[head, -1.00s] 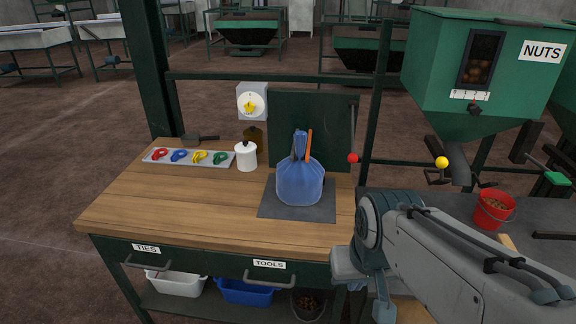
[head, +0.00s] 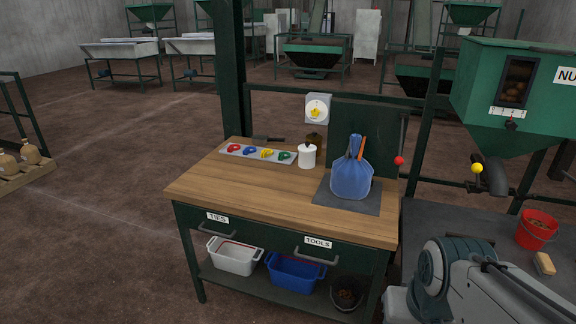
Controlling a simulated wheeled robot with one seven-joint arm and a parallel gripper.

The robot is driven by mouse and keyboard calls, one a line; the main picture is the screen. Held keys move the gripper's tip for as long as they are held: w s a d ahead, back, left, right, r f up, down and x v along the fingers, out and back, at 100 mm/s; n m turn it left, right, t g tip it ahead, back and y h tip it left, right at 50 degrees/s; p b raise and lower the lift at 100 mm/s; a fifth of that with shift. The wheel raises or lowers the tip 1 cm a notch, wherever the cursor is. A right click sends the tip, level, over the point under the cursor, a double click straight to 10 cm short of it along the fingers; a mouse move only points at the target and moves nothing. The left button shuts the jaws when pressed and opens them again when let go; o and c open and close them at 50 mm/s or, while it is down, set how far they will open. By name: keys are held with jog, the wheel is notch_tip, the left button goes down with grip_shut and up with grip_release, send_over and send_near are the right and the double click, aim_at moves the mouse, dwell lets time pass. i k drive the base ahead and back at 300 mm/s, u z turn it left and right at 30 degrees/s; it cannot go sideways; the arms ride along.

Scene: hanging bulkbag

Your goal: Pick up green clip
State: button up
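The green clip (head: 285,156) lies at the right end of a grey tray (head: 225,151) near the back left of the wooden workbench. Red (head: 234,148), blue (head: 250,149) and yellow (head: 267,153) clips lie in a row to its left on the same tray. My arm shows at the lower right, away from the tray. My gripper is not in view.
A white lidded pot (head: 307,156) stands just right of the green clip. A blue bag (head: 351,176) sits on a dark mat (head: 368,205) at the bench's right. The wooden bench top (head: 250,190) is clear at front left. A red bucket (head: 536,230) stands right.

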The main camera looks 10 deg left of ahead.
aim_at(282, 156)
jog(key=z, duration=0.05)
jog(key=k, duration=0.45)
jog(key=u, duration=1.15)
jog(key=i, duration=1.05)
jog(key=u, duration=0.55)
jog(key=i, duration=1.2)
jog(key=z, duration=1.25)
jog(key=i, duration=0.8)
jog(key=z, duration=0.75)
